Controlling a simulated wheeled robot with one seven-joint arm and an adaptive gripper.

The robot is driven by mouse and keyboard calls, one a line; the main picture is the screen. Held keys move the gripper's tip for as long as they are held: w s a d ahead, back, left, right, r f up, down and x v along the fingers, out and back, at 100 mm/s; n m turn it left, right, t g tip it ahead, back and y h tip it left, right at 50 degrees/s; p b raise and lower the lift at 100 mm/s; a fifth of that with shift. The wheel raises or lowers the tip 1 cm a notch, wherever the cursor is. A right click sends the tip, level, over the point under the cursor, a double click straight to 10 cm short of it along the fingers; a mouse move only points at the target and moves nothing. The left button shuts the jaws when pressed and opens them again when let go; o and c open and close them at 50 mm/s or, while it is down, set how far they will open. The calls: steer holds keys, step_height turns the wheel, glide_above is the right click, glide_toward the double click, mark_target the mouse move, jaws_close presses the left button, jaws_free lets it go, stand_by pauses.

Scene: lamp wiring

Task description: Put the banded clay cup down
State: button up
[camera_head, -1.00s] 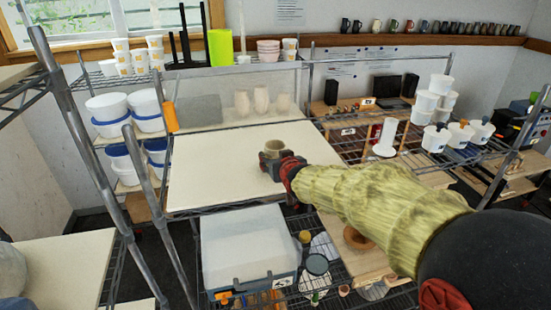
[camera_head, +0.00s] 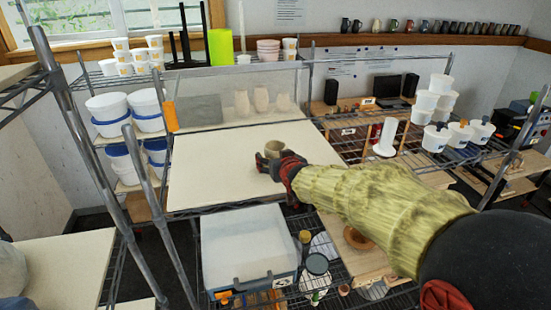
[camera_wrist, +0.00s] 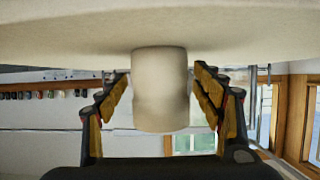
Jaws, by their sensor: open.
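The clay cup (camera_head: 274,148) is small and pale beige; its bands are not clear. It stands upright on the cream board top (camera_head: 215,165) of the middle shelf unit, toward the board's right part. My gripper (camera_head: 268,160) reaches in from the right at the cup. In the wrist view, where the picture is upside down, the cup (camera_wrist: 160,95) rests with its base against the board. My gripper's fingers (camera_wrist: 160,78) are open on both sides of it, with a visible gap on each side.
Pale vases (camera_head: 262,99) stand behind the board near the wall. A white-lidded box (camera_head: 248,245) sits on the lower shelf in front. White buckets (camera_head: 108,107) stand at the left. The board's left half is clear.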

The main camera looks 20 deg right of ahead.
steer(key=b+v, duration=0.2)
steer(key=v, duration=1)
steer(key=s+f+g, duration=0.2)
steer(key=s+f, duration=0.1)
steer(key=s, duration=0.7)
steer(key=s+f+g, duration=0.3)
steer(key=s+f, duration=0.1)
steer(key=s, duration=0.5)
steer(key=s+f+g, duration=0.2)
steer(key=s+f, duration=0.1)
steer(key=s, duration=0.7)
steer(key=shift+s+f+g, duration=0.2)
steer(key=shift+s+g, duration=0.2)
steer(key=shift+f+b, duration=0.1)
steer(key=shift+b, duration=0.2)
step_height(320, 180, down, 26)
steer(key=b, duration=2.6)
steer(key=shift+f, duration=0.25)
